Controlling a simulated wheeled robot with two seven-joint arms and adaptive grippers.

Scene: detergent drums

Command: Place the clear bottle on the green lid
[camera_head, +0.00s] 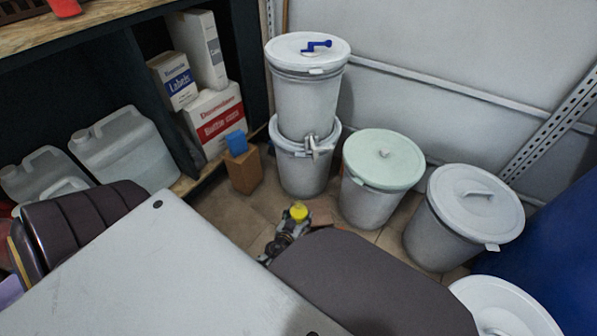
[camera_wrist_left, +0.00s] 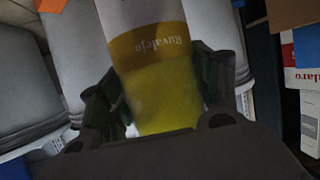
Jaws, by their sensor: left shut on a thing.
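In the head view only a small yellow-topped part of the bottle (camera_head: 299,211) shows above the left gripper (camera_head: 288,232), low in front of the drums. The pale green lid (camera_head: 384,150) sits on a grey-white drum, right of and beyond the gripper. The bottle is apart from the lid. My right gripper is not in view.
Two stacked drums (camera_head: 305,95) stand left of the green-lidded drum, and a grey-lidded drum (camera_head: 470,205) stands right of it. A brown box with a blue top (camera_head: 242,168) is on the floor. Shelves with jugs and boxes (camera_head: 212,115) are at the left.

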